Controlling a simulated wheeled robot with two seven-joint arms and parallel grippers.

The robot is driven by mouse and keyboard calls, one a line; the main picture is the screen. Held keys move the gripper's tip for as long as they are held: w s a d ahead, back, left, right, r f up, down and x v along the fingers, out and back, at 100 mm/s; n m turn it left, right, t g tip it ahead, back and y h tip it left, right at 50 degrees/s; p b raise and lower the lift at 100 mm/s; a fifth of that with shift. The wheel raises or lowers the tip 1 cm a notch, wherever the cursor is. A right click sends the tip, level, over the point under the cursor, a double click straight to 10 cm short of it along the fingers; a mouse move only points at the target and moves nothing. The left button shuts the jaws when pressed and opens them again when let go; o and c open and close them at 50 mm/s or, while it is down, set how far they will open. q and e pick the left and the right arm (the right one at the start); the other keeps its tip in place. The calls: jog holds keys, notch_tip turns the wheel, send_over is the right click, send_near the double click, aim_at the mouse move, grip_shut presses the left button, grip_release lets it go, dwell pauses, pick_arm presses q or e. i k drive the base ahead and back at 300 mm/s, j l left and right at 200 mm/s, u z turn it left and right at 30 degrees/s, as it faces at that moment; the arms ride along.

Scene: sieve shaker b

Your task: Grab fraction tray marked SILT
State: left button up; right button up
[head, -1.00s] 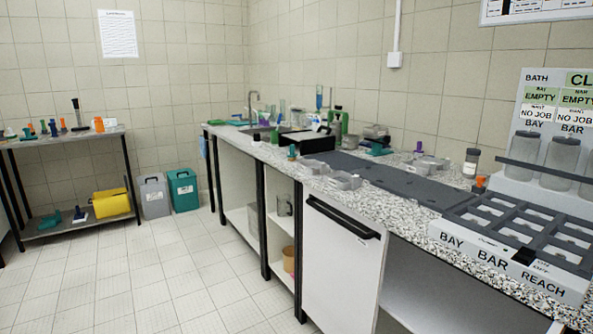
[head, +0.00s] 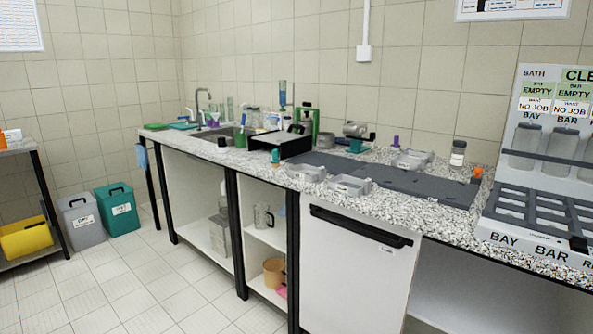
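Several small grey trays lie on the speckled counter. One grey tray (head: 348,186) is near the front edge above the white cabinet door, another grey tray (head: 306,172) is just left of it, and a grey tray (head: 412,159) sits farther back on the dark mat. I cannot read any marking on them, so I cannot tell which is marked SILT. Neither of my grippers is in view.
The speckled counter (head: 266,176) runs along the wall. A black open box (head: 282,147), a dark mat (head: 425,188), a lidded jar (head: 458,153) and a labelled rack (head: 545,246) stand on it. Bins (head: 118,210) stand at left. The floor (head: 150,290) in front is clear.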

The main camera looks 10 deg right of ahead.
aim_at(306, 172)
jog(key=i+j, duration=0.1)
jog(key=i, duration=0.45)
jog(key=i+j, duration=0.15)
jog(key=i, duration=0.4)
jog(key=i+j, duration=0.1)
jog(key=i, duration=0.45)
jog(key=i+j+z, duration=0.1)
jog(key=i+z, duration=0.3)
jog(key=i+j+z, duration=0.2)
jog(key=i+z, duration=0.15)
jog(key=i+j+z, duration=0.4)
